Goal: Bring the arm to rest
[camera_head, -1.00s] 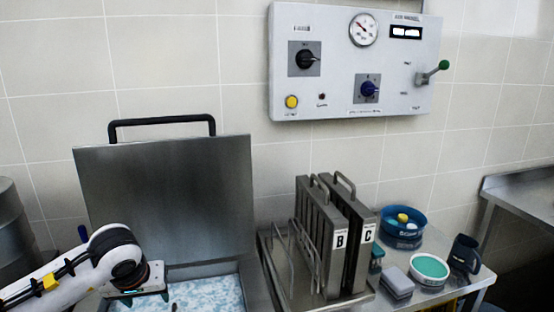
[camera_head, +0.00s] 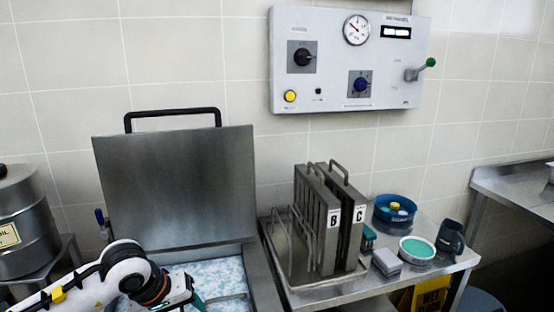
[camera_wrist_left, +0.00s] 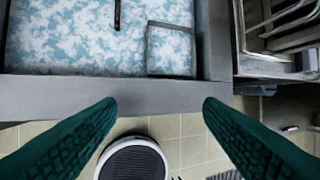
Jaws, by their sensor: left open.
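My left arm comes in from the lower left in the head view, with the left gripper (camera_head: 192,298) at the front of the open vat. In the left wrist view the two dark green fingers of the left gripper (camera_wrist_left: 160,105) are spread wide with nothing between them. The fingers appear over the vat's front rim (camera_wrist_left: 150,97) and the tiled floor (camera_wrist_left: 185,145). The vat holds blue and white mottled contents (camera_head: 215,278), also seen in the left wrist view (camera_wrist_left: 75,35). My right gripper is in neither current view.
The vat's raised lid (camera_head: 175,190) stands behind. To the right, a rack tray (camera_head: 318,293) holds upright metal plates marked B and C (camera_head: 352,225). A control panel (camera_head: 350,60) hangs above.

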